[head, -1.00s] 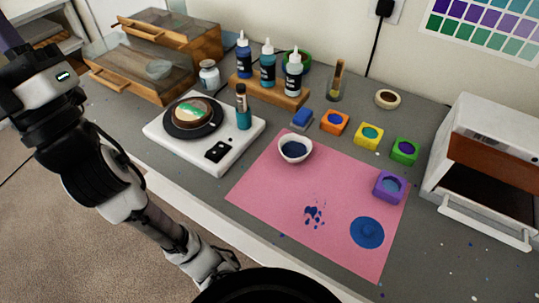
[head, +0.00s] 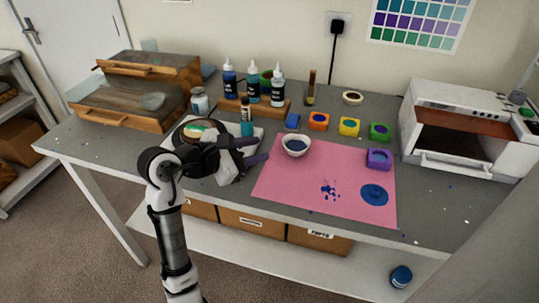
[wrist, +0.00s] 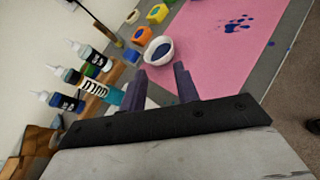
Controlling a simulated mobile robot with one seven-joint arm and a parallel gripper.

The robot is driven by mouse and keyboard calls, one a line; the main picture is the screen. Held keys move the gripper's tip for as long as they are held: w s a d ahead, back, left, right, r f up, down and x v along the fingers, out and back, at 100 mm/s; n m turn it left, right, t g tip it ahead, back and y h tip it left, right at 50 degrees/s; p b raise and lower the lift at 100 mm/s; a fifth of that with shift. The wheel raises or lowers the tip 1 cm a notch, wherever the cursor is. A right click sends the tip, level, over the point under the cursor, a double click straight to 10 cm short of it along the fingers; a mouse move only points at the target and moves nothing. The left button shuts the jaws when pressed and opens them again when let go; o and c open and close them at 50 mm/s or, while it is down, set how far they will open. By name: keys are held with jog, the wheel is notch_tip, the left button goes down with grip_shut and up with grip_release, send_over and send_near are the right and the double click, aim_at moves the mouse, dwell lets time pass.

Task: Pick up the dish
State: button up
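A small white dish (head: 297,148) holding dark blue liquid stands upright on the pink mat (head: 335,175), near its back left corner. My gripper (head: 256,151) is left of the dish, over the right side of the white turntable device, with its fingers pointing right toward the dish. In the wrist view the dish (wrist: 159,51) sits just beyond the gap between the two dark fingertips of my gripper (wrist: 161,72). The fingers are apart with nothing between them and do not appear to touch the dish. My gripper hides part of the white device.
A teal-labelled bottle (head: 247,124) stands close behind my gripper. Dropper bottles in a wooden rack (head: 272,107) are behind. Coloured moulds (head: 349,127) line the mat's back edge, with a purple one (head: 379,158) on the right. Blue spills (head: 374,194) mark the mat. A white oven (head: 462,130) stands right.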

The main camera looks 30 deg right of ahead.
jog(key=shift+s+d+f+g, duration=0.1)
jog(key=shift+s+f+g, duration=0.3)
jog(key=shift+s+g, duration=0.15)
jog(key=shift+s+d+f+y, duration=0.2)
jog(key=shift+d+f+y, duration=0.05)
jog(key=shift+y, duration=0.05)
send_near(299, 152)
jog(key=x, duration=0.4)
jog(key=shift+s+d+r+p, duration=0.15)
jog(key=shift+s+r+p, duration=0.1)
jog(key=shift+p, duration=0.15)
jog(key=shift+w+p+x, duration=0.15)
jog(key=shift+p+x, duration=0.2)
jog(key=shift+x, duration=1.15)
jog(key=shift+w+p+x, duration=0.1)
jog(key=shift+p+x, duration=0.2)
jog(key=shift+x, duration=1.2)
jog(key=shift+c, duration=0.4)
grip_shut()
